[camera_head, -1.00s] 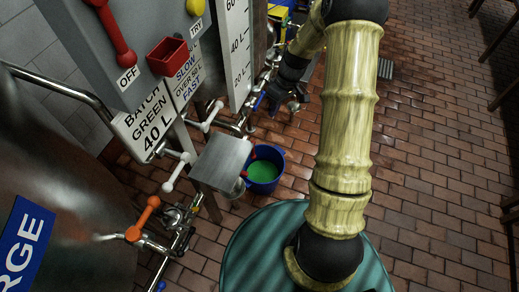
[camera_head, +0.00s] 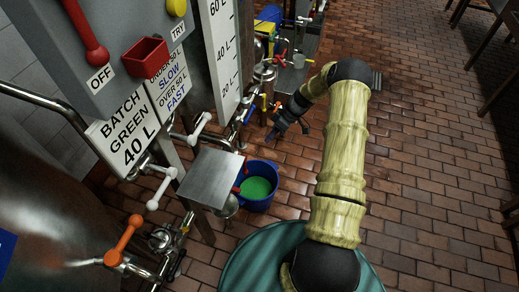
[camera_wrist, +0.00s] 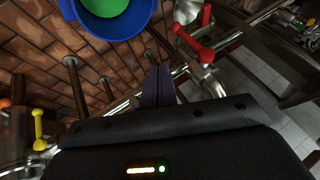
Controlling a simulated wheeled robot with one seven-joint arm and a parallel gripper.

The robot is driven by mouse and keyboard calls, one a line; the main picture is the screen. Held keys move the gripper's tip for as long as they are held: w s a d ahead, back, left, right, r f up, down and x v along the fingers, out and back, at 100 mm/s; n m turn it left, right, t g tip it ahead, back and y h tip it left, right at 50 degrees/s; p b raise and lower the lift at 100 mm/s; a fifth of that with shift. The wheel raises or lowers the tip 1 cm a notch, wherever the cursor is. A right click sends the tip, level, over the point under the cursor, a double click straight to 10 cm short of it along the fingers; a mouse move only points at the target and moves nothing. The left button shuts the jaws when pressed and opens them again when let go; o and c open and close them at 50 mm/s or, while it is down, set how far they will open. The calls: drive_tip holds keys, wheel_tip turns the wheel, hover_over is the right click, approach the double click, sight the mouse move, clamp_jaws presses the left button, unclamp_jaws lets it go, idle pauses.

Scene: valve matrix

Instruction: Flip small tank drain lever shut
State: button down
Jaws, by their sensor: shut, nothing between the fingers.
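My gripper (camera_head: 273,135) hangs at the end of the bent arm, right of the pipework and above the brick floor. In the wrist view its dark fingers (camera_wrist: 155,90) are together and empty. A red lever (camera_wrist: 206,38) sits on piping right of the fingers there, apart from them. A yellow lever (camera_wrist: 38,130) stands at the left of that view. In the head view a blue lever (camera_head: 249,113) and a small yellow lever (camera_head: 263,101) are on the pipes left of my gripper. No label shows which lever is the small tank drain.
A blue bucket (camera_head: 276,199) with green liquid stands on the floor below the gripper, beside a metal plate (camera_head: 210,177). White levers (camera_head: 199,127) and an orange lever (camera_head: 123,240) line the left pipes.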

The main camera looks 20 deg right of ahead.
sight(245, 167)
drive_tip(key=s+a+f+b, duration=0.2)
drive_tip(key=s+a+f, duration=0.1)
drive_tip(key=a+f, duration=0.4)
drive_tip(key=shift+a+f, duration=0.3)
drive_tip(key=shift+a, duration=0.5)
drive_tip(key=shift+s+a, duration=0.1)
drive_tip(key=shift+s, duration=0.15)
drive_tip(key=shift+w+f, duration=0.1)
